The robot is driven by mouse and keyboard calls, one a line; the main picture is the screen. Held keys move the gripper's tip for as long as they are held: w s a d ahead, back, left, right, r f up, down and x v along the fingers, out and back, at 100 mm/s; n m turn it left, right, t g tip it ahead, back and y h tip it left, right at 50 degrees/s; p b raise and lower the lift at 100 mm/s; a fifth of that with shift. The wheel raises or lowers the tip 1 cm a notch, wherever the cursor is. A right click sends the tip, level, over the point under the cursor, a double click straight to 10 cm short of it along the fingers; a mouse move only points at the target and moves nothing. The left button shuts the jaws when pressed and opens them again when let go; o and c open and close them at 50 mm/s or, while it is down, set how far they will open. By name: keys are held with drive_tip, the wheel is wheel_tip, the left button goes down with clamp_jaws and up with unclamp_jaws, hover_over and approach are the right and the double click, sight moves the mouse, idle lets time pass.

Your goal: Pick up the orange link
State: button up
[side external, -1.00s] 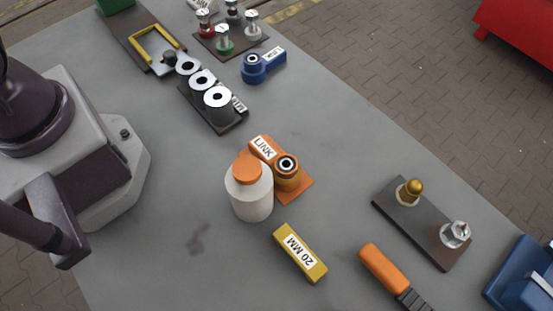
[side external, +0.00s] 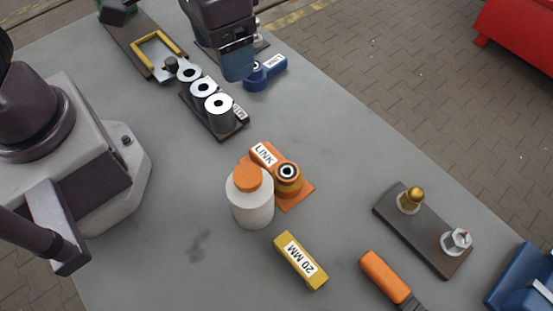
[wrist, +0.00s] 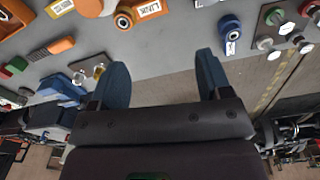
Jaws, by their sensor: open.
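The orange link (side external: 264,154), with a white LINK label and a dark-ringed round end, lies on an orange plate (side external: 302,193) mid-table in the side view. A white bottle with an orange cap (side external: 252,206) stands right against it and hides part of it. The link also shows at the top of the wrist view (wrist: 148,9). My gripper (side external: 238,74) is above the far part of the table, over the blue link (side external: 272,70), well apart from the orange link. In the wrist view its two fingers (wrist: 160,82) are spread with nothing between them.
A yellow 20 MM block (side external: 300,262) and an orange-handled tool (side external: 385,276) lie nearer the front. A dark plate with brass and steel fittings (side external: 425,228) is at right. A rack of black-and-white rollers (side external: 213,105) stands left of my gripper. Table between is clear.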

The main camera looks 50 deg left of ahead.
sight(287, 171)
drive_tip(key=w+d+f+n, duration=0.3)
drive_tip(key=d+f+n, duration=0.5)
drive_tip(key=d, duration=0.2)
wheel_tip(287, 171, down, 12)
drive_tip(key=shift+s+a+f, duration=0.1)
drive_tip(key=shift+f, duration=0.15)
drive_tip(key=shift+r, duration=0.1)
clamp_jaws()
